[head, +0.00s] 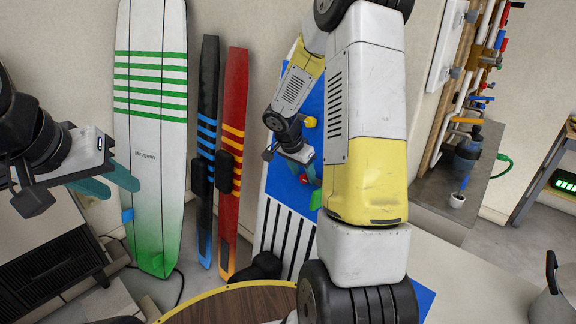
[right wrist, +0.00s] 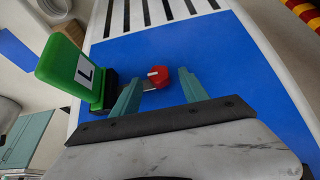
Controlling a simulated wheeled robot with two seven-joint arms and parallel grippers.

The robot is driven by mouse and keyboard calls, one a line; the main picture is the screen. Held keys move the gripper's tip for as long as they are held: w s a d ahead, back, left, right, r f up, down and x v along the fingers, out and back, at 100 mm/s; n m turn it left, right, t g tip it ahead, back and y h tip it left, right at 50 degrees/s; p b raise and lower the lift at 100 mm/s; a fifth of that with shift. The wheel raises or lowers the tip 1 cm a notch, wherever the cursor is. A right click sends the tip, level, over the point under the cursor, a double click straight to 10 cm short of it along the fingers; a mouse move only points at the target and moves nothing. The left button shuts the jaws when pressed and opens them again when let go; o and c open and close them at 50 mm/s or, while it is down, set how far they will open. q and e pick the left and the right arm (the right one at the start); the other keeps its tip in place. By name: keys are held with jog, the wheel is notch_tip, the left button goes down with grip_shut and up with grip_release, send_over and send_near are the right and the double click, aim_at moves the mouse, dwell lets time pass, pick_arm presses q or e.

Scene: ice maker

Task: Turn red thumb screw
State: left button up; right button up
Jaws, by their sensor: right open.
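The red thumb screw (right wrist: 158,76) stands out from a blue panel (right wrist: 215,40), with a small white mark on its face. In the right wrist view my right gripper (right wrist: 160,78) is open, with one teal finger on each side of the screw. I cannot tell whether the fingers touch it. My left gripper (head: 116,184) is open and empty at the left, far from the screw.
A green block (right wrist: 75,72) with a white label stands close left of the right gripper's fingers. In the head view a yellow knob (head: 309,122) is above the screw. Surfboards (head: 150,130) and skis (head: 233,150) lean on the wall. A round wooden table (head: 235,305) is in front.

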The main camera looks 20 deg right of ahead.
jog(key=shift+w+d+f, duration=0.1)
jog(key=shift+d+f, duration=0.15)
jog(key=shift+f, duration=0.3)
grip_shut()
